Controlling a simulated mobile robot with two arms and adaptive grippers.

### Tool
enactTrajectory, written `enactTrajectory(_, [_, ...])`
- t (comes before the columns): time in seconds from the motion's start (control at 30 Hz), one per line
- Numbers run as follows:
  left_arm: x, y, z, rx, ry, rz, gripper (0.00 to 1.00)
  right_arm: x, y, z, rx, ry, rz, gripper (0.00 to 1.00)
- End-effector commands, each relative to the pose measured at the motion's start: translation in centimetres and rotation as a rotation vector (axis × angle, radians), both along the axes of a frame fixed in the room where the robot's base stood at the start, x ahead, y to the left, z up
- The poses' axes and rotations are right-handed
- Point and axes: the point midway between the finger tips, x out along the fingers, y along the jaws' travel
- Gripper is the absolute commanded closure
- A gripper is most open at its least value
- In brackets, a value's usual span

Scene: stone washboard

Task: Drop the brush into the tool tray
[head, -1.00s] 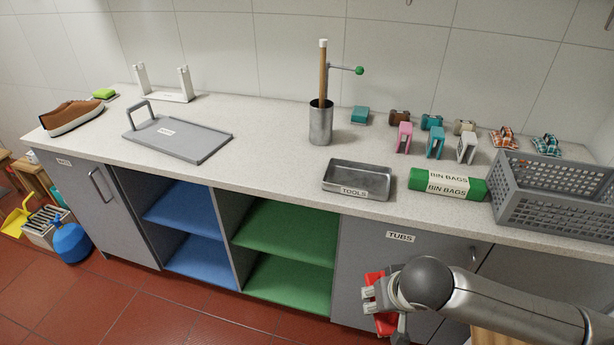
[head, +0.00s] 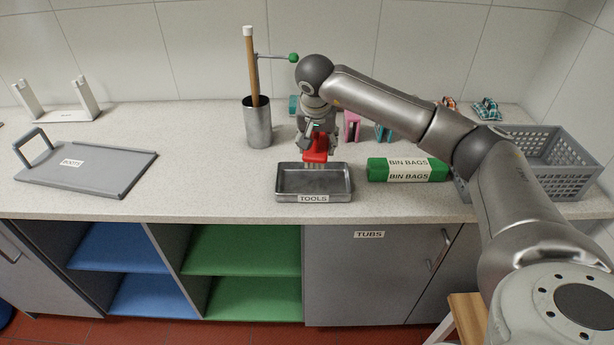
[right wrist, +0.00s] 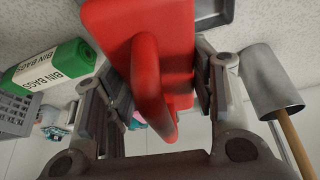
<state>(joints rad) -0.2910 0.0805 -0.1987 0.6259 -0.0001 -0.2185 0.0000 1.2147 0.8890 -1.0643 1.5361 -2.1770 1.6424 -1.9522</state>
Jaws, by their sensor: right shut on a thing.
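The brush (head: 316,154) has a red body with pale bristles pointing down. My right gripper (head: 317,138) is shut on it and holds it upright above the back part of the tool tray. In the right wrist view the red brush (right wrist: 150,60) fills the space between the fingers of my right gripper (right wrist: 155,85). The tool tray (head: 313,198) is a shallow grey metal tray labelled TOOLS on the counter. A corner of the tray (right wrist: 213,12) shows in the right wrist view. My left gripper is not in view.
A metal cylinder (head: 258,128) with a wooden stick stands left behind the tray. A green BIN BAGS roll (head: 405,170) lies to its right, then a grey basket (head: 545,150). A grey BOOTS tray (head: 95,172) lies at left. Counter between is clear.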

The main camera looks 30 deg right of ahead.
Motion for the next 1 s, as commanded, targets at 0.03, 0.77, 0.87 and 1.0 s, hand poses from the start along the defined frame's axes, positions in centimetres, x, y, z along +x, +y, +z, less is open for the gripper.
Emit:
enactTrajectory(0.03, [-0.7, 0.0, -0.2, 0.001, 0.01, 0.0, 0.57, 0.1, -0.1, -0.1, -0.001, 0.0, -0.004, 0.79])
enactTrajectory(0.77, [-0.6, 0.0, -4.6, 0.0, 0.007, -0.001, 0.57, 0.0, -0.1, -5.9, -0.001, -0.002, -0.002, 0.79])
enactTrajectory(0.87, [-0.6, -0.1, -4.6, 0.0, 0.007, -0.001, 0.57, 0.0, -0.1, -5.8, -0.001, -0.002, -0.002, 0.79])
enactTrajectory(1.0, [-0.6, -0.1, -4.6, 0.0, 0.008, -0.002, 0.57, 0.0, -0.1, -5.8, 0.0, -0.001, -0.002, 0.41])
